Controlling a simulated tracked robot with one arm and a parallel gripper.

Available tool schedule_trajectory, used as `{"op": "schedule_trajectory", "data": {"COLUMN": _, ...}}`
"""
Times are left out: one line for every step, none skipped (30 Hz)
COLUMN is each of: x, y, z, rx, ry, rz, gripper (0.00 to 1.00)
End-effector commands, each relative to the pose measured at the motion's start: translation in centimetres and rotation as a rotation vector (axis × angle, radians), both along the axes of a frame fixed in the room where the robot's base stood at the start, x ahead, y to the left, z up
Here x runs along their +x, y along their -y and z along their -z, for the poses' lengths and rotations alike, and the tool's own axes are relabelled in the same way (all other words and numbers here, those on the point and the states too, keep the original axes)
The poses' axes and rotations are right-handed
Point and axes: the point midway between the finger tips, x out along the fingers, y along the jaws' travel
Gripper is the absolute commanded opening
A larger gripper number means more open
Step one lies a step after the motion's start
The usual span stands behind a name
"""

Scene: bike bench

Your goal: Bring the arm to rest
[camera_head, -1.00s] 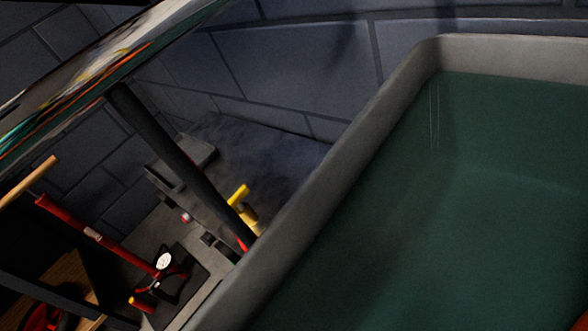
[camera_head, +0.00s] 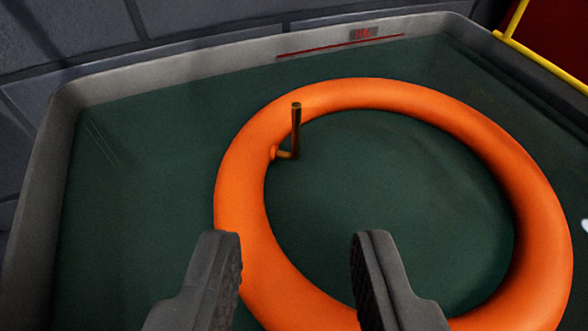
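My gripper (camera_head: 297,255) shows at the bottom of the view with its two dark fingers spread wide apart. It is open and nothing is seen between the fingertips but part of an orange ring and green surface behind. The orange inner tube (camera_head: 385,95) lies in a tub beyond the fingers, with its brass-coloured valve stem (camera_head: 296,128) sticking up at the inner left edge. The fingers overlap the tube's near side in the picture; I cannot tell whether they touch it.
The grey tub (camera_head: 190,68) with a green interior fills most of the view. A red line and mark (camera_head: 345,45) are on its far wall. A yellow bar (camera_head: 545,65) is at the upper right. A grey block wall (camera_head: 120,30) stands behind.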

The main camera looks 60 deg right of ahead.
Motion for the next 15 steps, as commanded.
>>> {"op": "schedule_trajectory", "data": {"x": 0.1, "y": -0.1, "z": -0.7, "rx": 0.012, "ry": -0.005, "rz": -0.004, "gripper": 0.32}}
{"op": "schedule_trajectory", "data": {"x": 0.1, "y": -0.1, "z": -1.2, "rx": 0.021, "ry": -0.011, "rz": -0.009, "gripper": 0.32}}
{"op": "schedule_trajectory", "data": {"x": 0.1, "y": -0.3, "z": -2.1, "rx": 0.034, "ry": -0.023, "rz": -0.018, "gripper": 0.32}}
{"op": "schedule_trajectory", "data": {"x": 0.2, "y": -0.4, "z": -2.9, "rx": 0.047, "ry": -0.031, "rz": -0.029, "gripper": 0.32}}
{"op": "schedule_trajectory", "data": {"x": 0.2, "y": -0.6, "z": -3.8, "rx": 0.063, "ry": -0.04, "rz": -0.04, "gripper": 0.32}}
{"op": "schedule_trajectory", "data": {"x": 0.2, "y": -0.8, "z": -5.2, "rx": 0.081, "ry": -0.054, "rz": -0.061, "gripper": 0.32}}
{"op": "schedule_trajectory", "data": {"x": 0.3, "y": -1.0, "z": -6.3, "rx": 0.097, "ry": -0.065, "rz": -0.078, "gripper": 0.32}}
{"op": "schedule_trajectory", "data": {"x": 0.3, "y": -1.1, "z": -7.4, "rx": 0.113, "ry": -0.076, "rz": -0.099, "gripper": 0.32}}
{"op": "schedule_trajectory", "data": {"x": 0.2, "y": -1.4, "z": -9.1, "rx": 0.131, "ry": -0.085, "rz": -0.129, "gripper": 0.32}}
{"op": "schedule_trajectory", "data": {"x": 0.2, "y": -1.6, "z": -10.2, "rx": 0.144, "ry": -0.094, "rz": -0.154, "gripper": 0.32}}
{"op": "schedule_trajectory", "data": {"x": 0.2, "y": -1.8, "z": -11.4, "rx": 0.155, "ry": -0.102, "rz": -0.18, "gripper": 0.32}}
{"op": "schedule_trajectory", "data": {"x": 0.1, "y": -2.1, "z": -13.2, "rx": 0.17, "ry": -0.107, "rz": -0.218, "gripper": 0.32}}
{"op": "schedule_trajectory", "data": {"x": 0.0, "y": -2.3, "z": -14.6, "rx": 0.178, "ry": -0.108, "rz": -0.248, "gripper": 0.32}}
{"op": "schedule_trajectory", "data": {"x": 0.0, "y": -2.5, "z": -16.0, "rx": 0.186, "ry": -0.109, "rz": -0.278, "gripper": 0.32}}
{"op": "schedule_trajectory", "data": {"x": -0.2, "y": -2.8, "z": -17.9, "rx": 0.194, "ry": -0.108, "rz": -0.321, "gripper": 0.32}}
